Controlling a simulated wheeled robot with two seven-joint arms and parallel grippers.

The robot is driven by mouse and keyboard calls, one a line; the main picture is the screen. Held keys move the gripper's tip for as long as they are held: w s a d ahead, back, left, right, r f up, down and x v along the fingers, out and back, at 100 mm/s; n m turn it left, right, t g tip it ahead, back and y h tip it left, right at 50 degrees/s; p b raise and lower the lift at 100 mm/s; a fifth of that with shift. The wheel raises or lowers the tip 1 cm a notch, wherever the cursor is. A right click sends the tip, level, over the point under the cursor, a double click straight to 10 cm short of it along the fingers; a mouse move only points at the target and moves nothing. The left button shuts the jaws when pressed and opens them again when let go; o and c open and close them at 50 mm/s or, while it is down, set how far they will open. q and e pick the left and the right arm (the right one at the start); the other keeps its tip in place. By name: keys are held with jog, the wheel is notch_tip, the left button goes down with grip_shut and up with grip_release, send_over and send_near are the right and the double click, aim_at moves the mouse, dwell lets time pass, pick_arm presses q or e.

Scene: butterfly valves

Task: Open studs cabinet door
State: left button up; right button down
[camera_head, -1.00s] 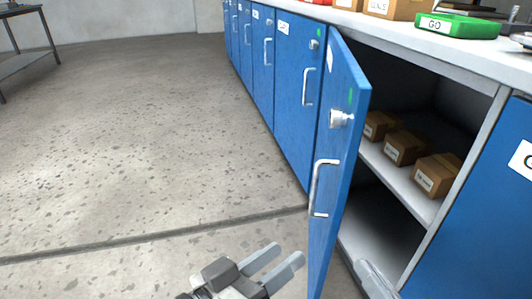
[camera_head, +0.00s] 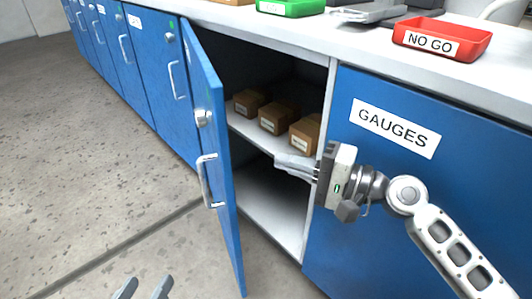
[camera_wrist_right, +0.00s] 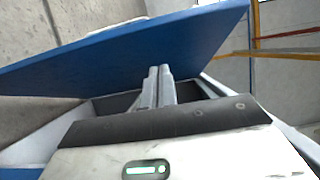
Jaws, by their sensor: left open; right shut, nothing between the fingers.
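A blue cabinet door (camera_head: 221,170) with a silver handle (camera_head: 208,180) and a round lock (camera_head: 203,118) stands swung outward, hinged on its left. Behind it the open cabinet shows a shelf (camera_head: 243,128) with small brown boxes. My right gripper (camera_head: 280,161) is shut and empty at the cabinet opening, right of the door and in front of the shelf. In the right wrist view its closed fingers (camera_wrist_right: 158,76) point towards the blue door panel (camera_wrist_right: 130,55); contact cannot be told. My left gripper (camera_head: 145,287) is open at the bottom edge, left of the door, apart from it.
A closed blue door labelled GAUGES (camera_head: 395,128) is on the right, behind my right arm. More closed blue doors (camera_head: 160,70) run to the left. The worktop holds a red NO GO tray (camera_head: 443,38) and a green tray (camera_head: 291,8). The floor (camera_head: 70,160) at left is clear.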

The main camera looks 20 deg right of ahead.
jog(key=x, duration=0.9)
jog(key=shift+a, duration=0.15)
